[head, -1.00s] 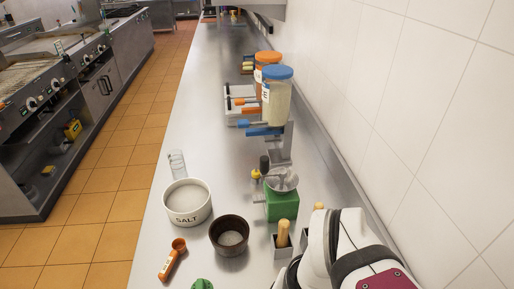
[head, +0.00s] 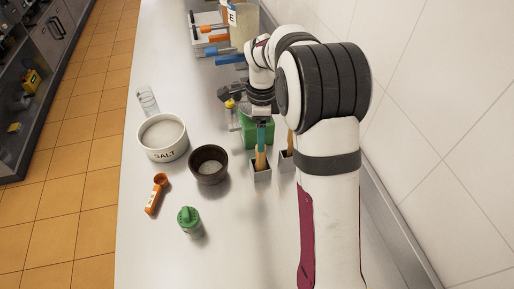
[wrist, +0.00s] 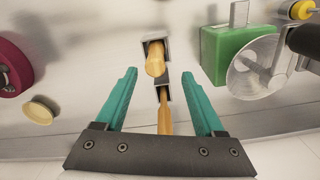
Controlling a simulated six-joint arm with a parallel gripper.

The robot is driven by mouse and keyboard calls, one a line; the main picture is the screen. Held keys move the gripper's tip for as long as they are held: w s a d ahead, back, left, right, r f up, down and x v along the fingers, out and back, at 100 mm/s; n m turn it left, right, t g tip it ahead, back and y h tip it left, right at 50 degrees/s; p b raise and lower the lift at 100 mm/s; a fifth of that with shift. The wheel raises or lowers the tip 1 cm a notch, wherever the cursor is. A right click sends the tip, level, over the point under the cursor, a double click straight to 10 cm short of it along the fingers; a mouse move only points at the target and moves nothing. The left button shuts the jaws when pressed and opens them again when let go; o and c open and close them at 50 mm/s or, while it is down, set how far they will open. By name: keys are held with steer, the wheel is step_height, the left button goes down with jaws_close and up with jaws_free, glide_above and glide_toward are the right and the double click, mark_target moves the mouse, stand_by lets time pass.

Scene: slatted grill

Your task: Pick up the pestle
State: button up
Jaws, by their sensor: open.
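Two wooden handles stand in small square metal holders; I cannot tell which is the pestle. In the head view one handle (head: 261,163) is below my gripper (head: 261,146), and the other (head: 290,146) is just to the right, partly hidden by my arm. In the wrist view my gripper (wrist: 159,75) has its teal fingers wide apart and empty. One handle (wrist: 155,62) lies between the fingertips in that view, and the other (wrist: 165,115) shows further back between the fingers. Neither is gripped.
A green block (head: 250,132) with a metal disc (wrist: 252,68) stands close to the holders. A tiled wall (head: 440,130) bounds the right. The front counter is clear.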

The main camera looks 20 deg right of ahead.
mark_target(261, 157)
steer(key=f, duration=0.9)
steer(key=shift+s+f, duration=0.3)
steer(key=shift+s, duration=0.05)
jaws_close()
